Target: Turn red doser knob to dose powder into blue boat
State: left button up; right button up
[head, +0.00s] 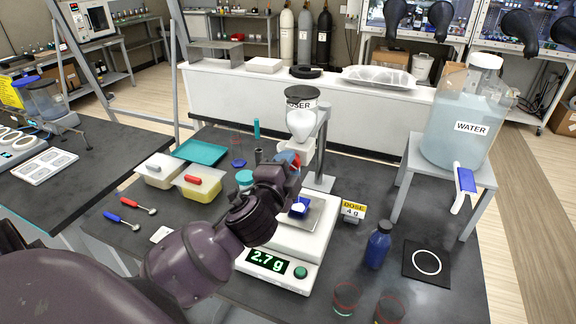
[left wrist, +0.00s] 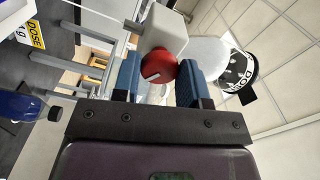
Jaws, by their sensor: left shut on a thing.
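The doser (head: 301,120) stands on a grey post above the balance (head: 300,238), with white powder in its clear hopper. The red doser knob (left wrist: 158,67) is between the two blue fingers of my left gripper (left wrist: 158,82) in the left wrist view. The gripper is shut on it; its white mark runs slantwise. In the head view my left gripper (head: 290,160) mostly hides the knob. The blue boat (head: 299,208) sits on the balance pan below the doser, with something white in it. The display (head: 267,262) reads 2.7 g. My right gripper is not in view.
A sign (head: 353,211) reads DOSE 4 g. A blue bottle (head: 378,246) and glass beakers (head: 346,297) stand right of the balance. A water tank (head: 463,120) is on a stand at right. Powder tubs (head: 202,182) and spoons (head: 138,205) lie at left.

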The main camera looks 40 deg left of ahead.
pick_arm(q)
jog(key=shift+m, duration=0.9)
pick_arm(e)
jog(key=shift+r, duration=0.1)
pick_arm(q)
jog(key=o, duration=0.9)
jog(key=v, duration=1)
jog(key=shift+s+b, duration=0.35)
jog(key=shift+s, duration=0.05)
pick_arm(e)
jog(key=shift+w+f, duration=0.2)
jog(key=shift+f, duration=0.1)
